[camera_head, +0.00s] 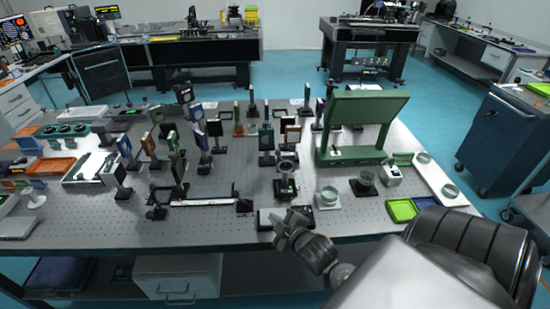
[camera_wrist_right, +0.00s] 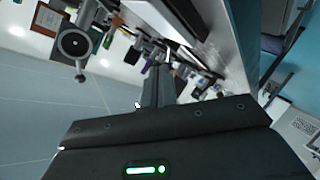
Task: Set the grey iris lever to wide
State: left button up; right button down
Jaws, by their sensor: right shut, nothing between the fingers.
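A dark round ring mount (camera_head: 287,165), which may be the iris, stands on a post near the middle of the optical table (camera_head: 235,224). The lever and its setting are too small to make out. A dark ring with a pale centre (camera_wrist_right: 74,43) shows at the upper left of the right wrist view; I cannot tell whether it is the same mount. My right gripper (camera_head: 281,226) is shut and empty at the table's front edge, apart from the ring mount and nearer to me. In the right wrist view its dark fingers (camera_wrist_right: 157,84) point up the picture. My left gripper is out of view.
A green frame (camera_head: 365,105) stands right of the ring mount. Glass dishes (camera_head: 327,197) and a bright green tray (camera_head: 402,210) sit at the front right. Many posted optics crowd the table behind.

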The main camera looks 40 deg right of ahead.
aim_at(280, 157)
jog(key=w+d+r+n+t, duration=0.2)
jog(key=d+r+t, duration=0.1)
jog(key=r, duration=0.2)
jog(key=w+d+r+n+t+h, duration=0.1)
jog(key=w+d+r+n+t, duration=0.1)
jog(key=r, duration=0.3)
jog(key=shift+w+d+r+n+t, duration=0.15)
jog(key=shift+d+n+t, duration=0.15)
jog(key=shift+d+t, duration=0.25)
jog(key=shift+a, duration=0.1)
jog(key=p+x, duration=0.4)
jog(key=x, duration=0.7)
jog(key=s+d, duration=0.1)
jog(key=d+f+p, duration=0.1)
jog(key=s+d, duration=0.1)
jog(key=shift+s+d+f+p, duration=0.2)
jog(key=shift+s+f+p, duration=0.1)
jog(key=shift+f, duration=0.05)
